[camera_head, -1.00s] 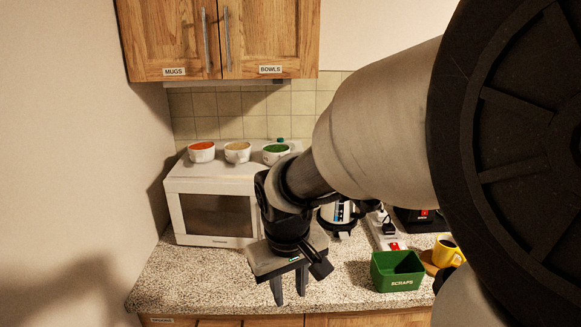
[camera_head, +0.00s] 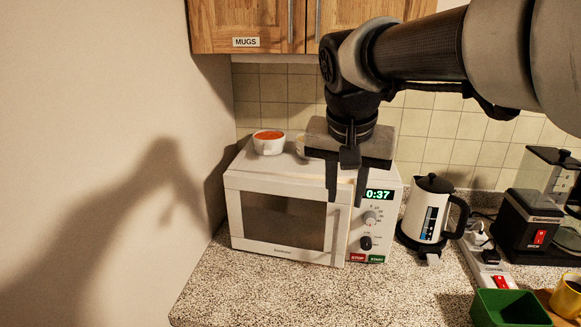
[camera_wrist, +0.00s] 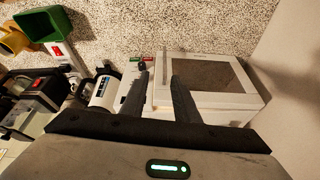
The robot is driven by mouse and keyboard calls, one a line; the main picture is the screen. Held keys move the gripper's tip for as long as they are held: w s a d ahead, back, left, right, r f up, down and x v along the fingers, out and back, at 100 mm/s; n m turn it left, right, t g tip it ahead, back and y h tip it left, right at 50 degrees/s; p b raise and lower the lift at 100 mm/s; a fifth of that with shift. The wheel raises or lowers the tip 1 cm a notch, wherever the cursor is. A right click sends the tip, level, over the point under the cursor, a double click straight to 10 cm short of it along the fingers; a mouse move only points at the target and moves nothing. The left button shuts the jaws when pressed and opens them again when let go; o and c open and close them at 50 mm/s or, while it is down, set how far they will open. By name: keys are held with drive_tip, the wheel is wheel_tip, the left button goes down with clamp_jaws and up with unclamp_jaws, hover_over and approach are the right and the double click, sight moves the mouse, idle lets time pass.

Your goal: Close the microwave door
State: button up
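The white microwave (camera_head: 235,175) stands on the counter against the back wall. Its door (camera_head: 285,252), with a dark window and a vertical handle at the right, faces the front. The door sits near the body and looks slightly ajar at its right edge; the exact gap is hard to tell. The control panel reads 0:37. My gripper (camera_head: 346,203) is open and empty, pointing down in front of the microwave's upper right, near the handle. In the wrist view the microwave door (camera_wrist: 205,86) lies beyond the spread fingers of my gripper (camera_wrist: 161,77); contact cannot be seen.
A bowl with red contents (camera_head: 269,146) stands on the microwave, with another partly hidden beside it. A kettle (camera_head: 425,212) stands close to the right. A coffee machine (camera_head: 530,225), a power strip (camera_head: 485,265) and a green bin (camera_head: 508,308) are farther right. Counter in front is clear.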

drive_tip(key=m, duration=0.1)
approach(335, 226)
drive_tip(key=shift+h, duration=0.5)
drive_tip(key=x, duration=0.4)
drive_tip(key=b+x, duration=0.1)
drive_tip(key=x, duration=0.3)
drive_tip(key=b+x, duration=0.1)
drive_tip(key=x, duration=0.2)
drive_tip(key=shift+a+f, duration=0.3)
drive_tip(key=shift+f, duration=0.2)
drive_tip(key=shift+c, duration=0.4)
clamp_jaws()
drive_tip(key=shift+w+r, duration=0.1)
drive_tip(key=shift+w, duration=0.05)
